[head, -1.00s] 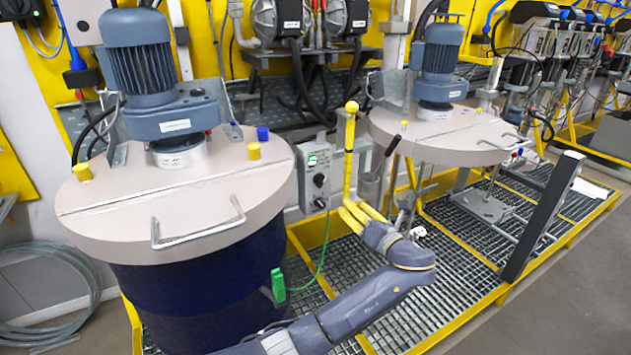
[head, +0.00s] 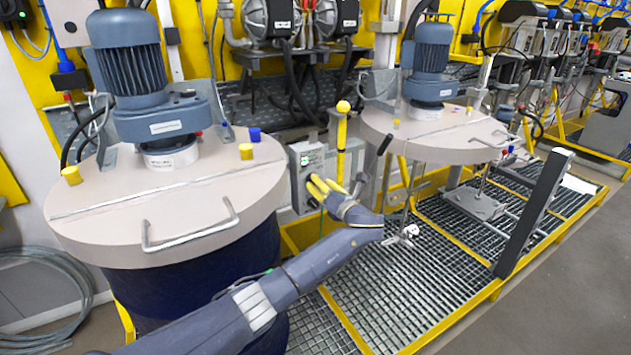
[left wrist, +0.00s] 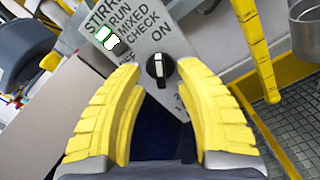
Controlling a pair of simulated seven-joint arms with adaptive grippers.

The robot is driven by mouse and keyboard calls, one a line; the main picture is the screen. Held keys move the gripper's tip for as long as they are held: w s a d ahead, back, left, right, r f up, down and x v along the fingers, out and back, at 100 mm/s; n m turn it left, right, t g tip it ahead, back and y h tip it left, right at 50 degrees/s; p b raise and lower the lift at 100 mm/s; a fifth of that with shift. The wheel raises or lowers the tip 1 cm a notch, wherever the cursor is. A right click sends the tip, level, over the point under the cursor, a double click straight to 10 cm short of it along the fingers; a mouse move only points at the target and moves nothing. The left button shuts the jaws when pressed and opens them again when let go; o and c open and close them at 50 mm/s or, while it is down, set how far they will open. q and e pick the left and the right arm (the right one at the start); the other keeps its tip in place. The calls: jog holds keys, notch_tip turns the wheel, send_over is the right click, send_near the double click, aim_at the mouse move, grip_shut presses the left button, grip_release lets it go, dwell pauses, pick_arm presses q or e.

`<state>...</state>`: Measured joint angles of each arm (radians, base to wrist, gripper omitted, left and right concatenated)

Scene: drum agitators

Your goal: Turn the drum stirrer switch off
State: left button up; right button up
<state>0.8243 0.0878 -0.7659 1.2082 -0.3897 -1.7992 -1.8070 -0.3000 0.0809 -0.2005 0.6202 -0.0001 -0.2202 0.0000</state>
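A light grey switch box (head: 303,163) stands beside the near drum, with a lit green lamp (head: 304,160) near its top. In the left wrist view its panel (left wrist: 150,30) reads "RUN", "MIXED", "CHECK" and "ON", and the green lamp (left wrist: 104,35) is lit. A black rotary knob (left wrist: 160,72) with a white mark is on the panel. My left gripper (head: 319,184) is in front of the box, and its yellow fingers hide the knob in the head view. In the left wrist view the fingers (left wrist: 160,66) are open, one on each side of the knob, apart from it. My right gripper is not in view.
The near drum (head: 165,205) has a beige lid with a handle (head: 190,235) and a blue motor (head: 128,60). A yellow post (head: 341,145) stands just right of the box. A second drum lid (head: 440,130) is behind it. Grating (head: 430,270) lies below.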

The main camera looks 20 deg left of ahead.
pick_arm(q)
jog(key=shift+x, duration=1.55)
grip_shut()
